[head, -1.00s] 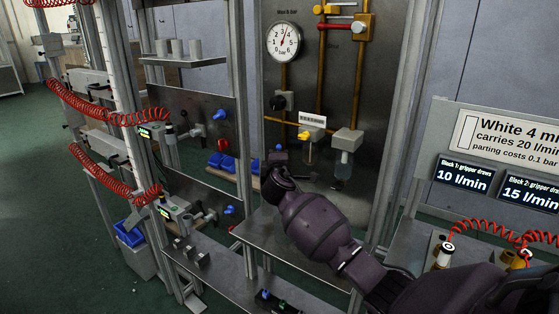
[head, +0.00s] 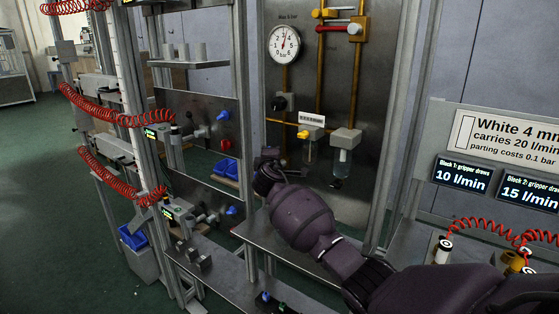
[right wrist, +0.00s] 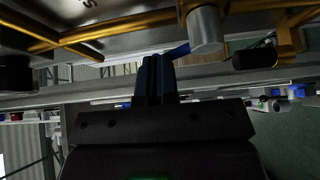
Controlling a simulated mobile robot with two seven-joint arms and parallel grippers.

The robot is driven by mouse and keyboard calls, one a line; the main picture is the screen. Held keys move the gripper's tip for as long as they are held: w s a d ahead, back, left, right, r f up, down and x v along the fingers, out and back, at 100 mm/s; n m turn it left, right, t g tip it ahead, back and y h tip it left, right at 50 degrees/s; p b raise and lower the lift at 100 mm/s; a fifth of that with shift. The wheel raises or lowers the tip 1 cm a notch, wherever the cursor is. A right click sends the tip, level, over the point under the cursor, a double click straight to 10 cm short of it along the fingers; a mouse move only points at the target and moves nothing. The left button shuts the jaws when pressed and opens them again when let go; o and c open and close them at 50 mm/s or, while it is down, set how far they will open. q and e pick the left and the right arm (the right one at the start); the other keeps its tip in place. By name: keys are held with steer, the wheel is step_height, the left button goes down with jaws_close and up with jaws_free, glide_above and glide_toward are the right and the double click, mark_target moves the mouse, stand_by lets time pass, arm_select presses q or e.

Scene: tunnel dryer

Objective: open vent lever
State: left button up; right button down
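My right arm comes in from the right in the head view, and its dark wrist (head: 268,172) is in front of the lower left of the gauge panel (head: 335,185). Its fingers are hidden there. In the right wrist view the dark blue fingers of my right gripper (right wrist: 155,78) are together with only a thin line between them. A blue lever (right wrist: 181,51) by a grey cylinder (right wrist: 205,28) is just right of the fingertips. I cannot tell if they touch. Which handle is the vent lever is not marked. My left gripper is not in view.
The panel carries a round gauge (head: 284,44), a black knob (head: 278,103), a yellow-topped unit (head: 311,132) and a grey unit with a clear bowl (head: 345,140). Red coiled hoses (head: 115,112) hang at the left. Display boards (head: 463,177) stand at the right.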

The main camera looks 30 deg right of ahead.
arm_select(q)
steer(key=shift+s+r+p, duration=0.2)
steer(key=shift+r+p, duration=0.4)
steer(key=shift+p, duration=0.15)
arm_select(e)
steer(key=shift+w+a+f+n+g, duration=0.2)
steer(key=shift+w+f+n, duration=0.15)
steer(key=shift+w, duration=0.2)
steer(key=shift+w+a+f+n+g, duration=0.2)
steer(key=shift+w+f+n, duration=0.15)
steer(key=shift+w, duration=0.15)
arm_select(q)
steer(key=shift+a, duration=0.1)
